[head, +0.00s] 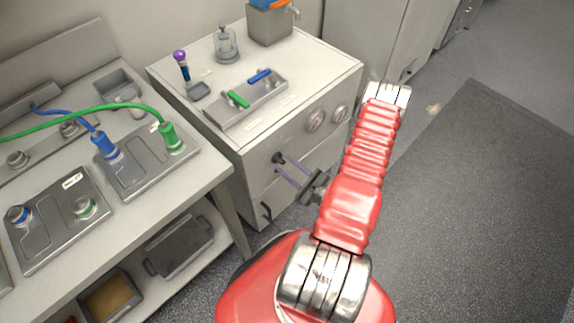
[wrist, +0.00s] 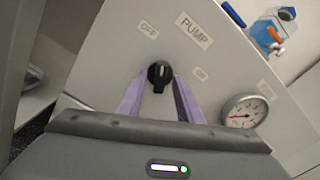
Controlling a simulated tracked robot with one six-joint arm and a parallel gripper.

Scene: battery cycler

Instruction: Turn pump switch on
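The pump switch is a black rotary knob (wrist: 159,76) on the white cabinet front, below a PUMP label (wrist: 195,31). An OFF label (wrist: 149,30) is up and left of it; a small label (wrist: 201,73), seemingly ON, is to its right. A pale mark on the knob points roughly up in the wrist view; its exact setting is hard to read. The knob also shows in the head view (head: 278,158). My gripper (wrist: 158,92) is open, with one purple finger on each side of the knob. I cannot tell whether they touch it. It also shows in the head view (head: 285,165).
A drawer handle (head: 266,211) is below. A tray with green and blue valves (head: 247,98) sits on top. A bench with hoses (head: 130,190) stands left; dark floor mat (head: 480,200) lies right.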

